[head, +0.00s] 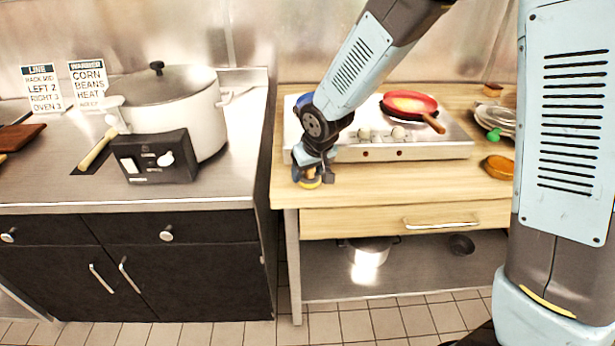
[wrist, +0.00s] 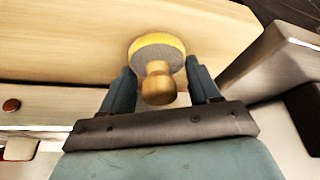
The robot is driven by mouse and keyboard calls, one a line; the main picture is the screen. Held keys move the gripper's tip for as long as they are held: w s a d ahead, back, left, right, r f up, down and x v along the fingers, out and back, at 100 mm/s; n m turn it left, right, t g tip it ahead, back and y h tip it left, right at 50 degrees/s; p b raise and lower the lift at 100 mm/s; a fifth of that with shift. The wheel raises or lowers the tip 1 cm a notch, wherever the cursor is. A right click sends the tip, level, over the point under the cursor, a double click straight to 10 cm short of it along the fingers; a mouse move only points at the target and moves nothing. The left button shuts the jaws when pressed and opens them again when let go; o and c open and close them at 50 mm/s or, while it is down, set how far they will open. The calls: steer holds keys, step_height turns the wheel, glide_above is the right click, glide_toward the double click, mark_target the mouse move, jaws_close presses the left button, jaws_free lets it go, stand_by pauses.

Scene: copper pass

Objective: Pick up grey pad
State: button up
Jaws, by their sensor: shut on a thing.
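The grey pad (wrist: 158,50) is a round disc with a grey top, a yellow edge and a wooden knob handle. In the wrist view its knob sits between the two fingers of my gripper (wrist: 160,70), which is shut on it. In the head view my gripper (head: 314,172) points down at the front left corner of the wooden counter, with the pad's yellow edge (head: 310,185) showing below it. Whether the pad touches the counter or is just above it, I cannot tell.
Behind my gripper a steel hob (head: 440,148) holds a red pan (head: 410,104); a blue item (head: 304,100) is partly hidden by my arm. A gap separates the wooden counter (head: 400,182) from the left counter, which bears a large pot (head: 170,100).

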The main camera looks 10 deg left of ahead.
steer(key=shift+s+d+r, duration=0.1)
steer(key=shift+d+r, duration=0.05)
steer(key=shift+r, duration=0.85)
steer(key=shift+d+r, duration=0.1)
steer(key=shift+r, duration=0.85)
steer(key=s+d+r, duration=0.8)
steer(key=d+r, duration=0.1)
steer(key=d, duration=0.1)
steer(key=shift+s+d, duration=0.15)
steer(key=shift+s, duration=0.25)
steer(key=o, duration=0.6)
steer(key=shift+c, duration=0.2)
steer(key=c, duration=0.4)
steer(key=shift+o, duration=0.2)
